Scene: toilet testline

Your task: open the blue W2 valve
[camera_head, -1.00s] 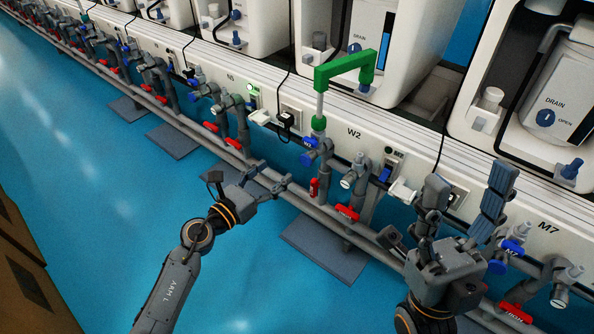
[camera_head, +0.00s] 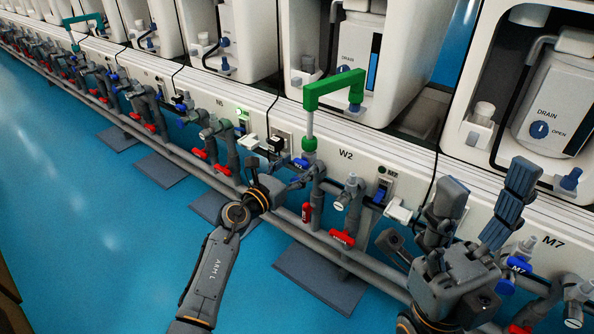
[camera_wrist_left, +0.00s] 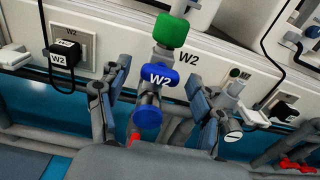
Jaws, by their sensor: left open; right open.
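The blue W2 valve (camera_head: 300,163) sits on a grey pipe below the green pipe fitting (camera_head: 309,144), under the W2 label. In the left wrist view the blue valve (camera_wrist_left: 159,75) shows its W2 marking, with a round blue knob in front. My left gripper (camera_head: 285,185) is open just to the left of the valve and close to it. In the left wrist view its two fingers (camera_wrist_left: 157,105) stand on either side of the valve pipe, apart from it. My right gripper (camera_head: 475,205) is open and empty at the right, its fingers pointing up.
Red valves (camera_head: 342,239) sit lower on the pipes. A grey rail (camera_head: 262,207) runs along the line. A W2 plug (camera_wrist_left: 63,57) with a cable is left of the valve. A green bent pipe (camera_head: 335,88) rises above.

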